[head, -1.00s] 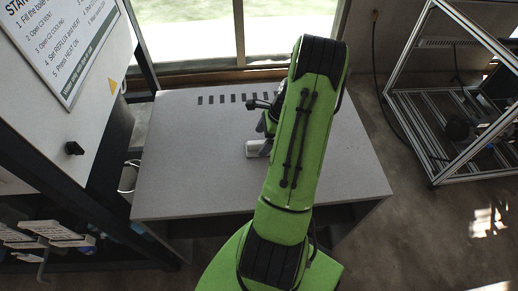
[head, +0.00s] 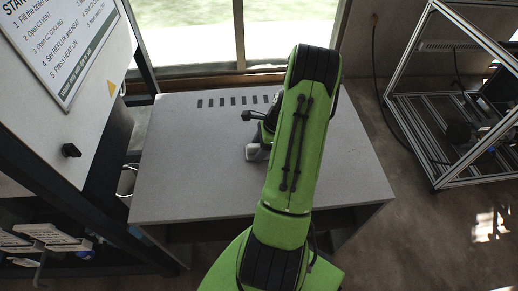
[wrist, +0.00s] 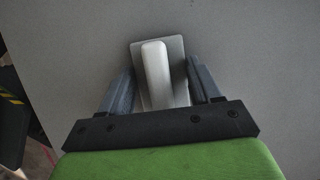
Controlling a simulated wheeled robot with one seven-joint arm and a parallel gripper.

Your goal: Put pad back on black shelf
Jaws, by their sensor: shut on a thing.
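The pad (wrist: 155,75) is a grey rectangular plate with a long whitish grip along its middle. In the wrist view it sits between the two grey fingers of my gripper (wrist: 162,78), which is shut on it. In the head view my gripper (head: 258,148) is low at the grey table (head: 190,180), mostly hidden behind my green arm. The pad is largely covered there, and I cannot tell whether it touches the tabletop. A black shelf frame (head: 95,225) with pale trays stands at the lower left.
A white panel with a printed sign (head: 85,35) and black knob rises at the left. A metal-profile frame (head: 435,175) stands on the floor at the right. The table is bare around my gripper, with slots along its back edge by the window.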

